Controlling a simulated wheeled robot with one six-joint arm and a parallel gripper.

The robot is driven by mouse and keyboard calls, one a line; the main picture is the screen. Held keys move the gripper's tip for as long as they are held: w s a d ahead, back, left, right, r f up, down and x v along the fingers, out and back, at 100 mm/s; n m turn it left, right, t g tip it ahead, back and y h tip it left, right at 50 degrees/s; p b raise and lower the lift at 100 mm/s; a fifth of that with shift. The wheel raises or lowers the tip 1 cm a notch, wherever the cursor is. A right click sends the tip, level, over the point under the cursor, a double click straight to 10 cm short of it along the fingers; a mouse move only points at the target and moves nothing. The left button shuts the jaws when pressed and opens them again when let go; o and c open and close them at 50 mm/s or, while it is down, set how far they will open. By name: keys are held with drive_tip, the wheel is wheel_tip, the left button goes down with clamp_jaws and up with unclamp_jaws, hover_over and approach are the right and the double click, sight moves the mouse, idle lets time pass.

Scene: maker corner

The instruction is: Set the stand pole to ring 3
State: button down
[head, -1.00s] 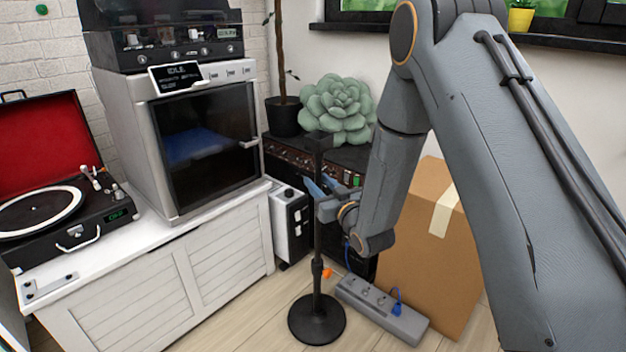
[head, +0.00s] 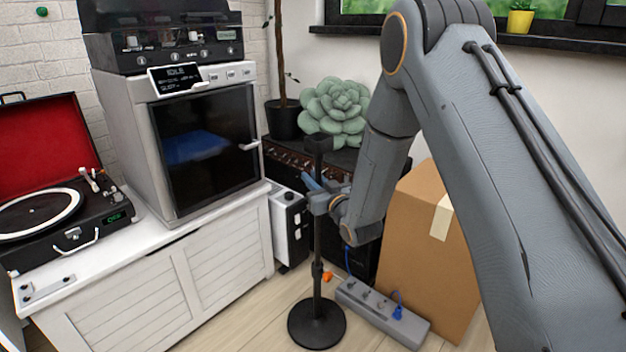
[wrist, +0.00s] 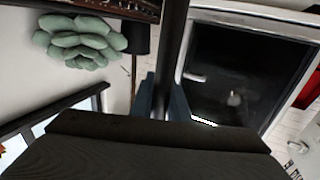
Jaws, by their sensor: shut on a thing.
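The black stand (head: 317,327) stands upright on the wooden floor, with a round base and a thin pole (head: 318,225). An orange knob (head: 327,276) sits low on the pole, at the collar. A dark block-shaped head (head: 318,143) tops the pole. My gripper (head: 314,191) is shut on the pole, a little below that head. In the wrist view the pole (wrist: 173,45) runs between the blue fingers (wrist: 162,98), and a dark surface fills the lower part. I cannot make out ring marks on the pole.
A grey power strip (head: 383,312) and a cardboard box (head: 425,260) are right of the stand. A white cabinet (head: 150,290) bearing a 3D printer (head: 205,150) and a turntable (head: 60,215) is at left. An amplifier (head: 290,158) with a succulent (head: 335,110) is behind.

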drive_tip(key=shift+r, duration=0.1)
wheel_tip(320, 180, up, 30)
drive_tip(key=p, duration=1.5)
drive_tip(key=shift+a+r, duration=0.1)
drive_tip(key=c, duration=1.7)
unclamp_jaws()
drive_tip(key=shift+s, duration=0.1)
drive_tip(key=v, duration=0.8)
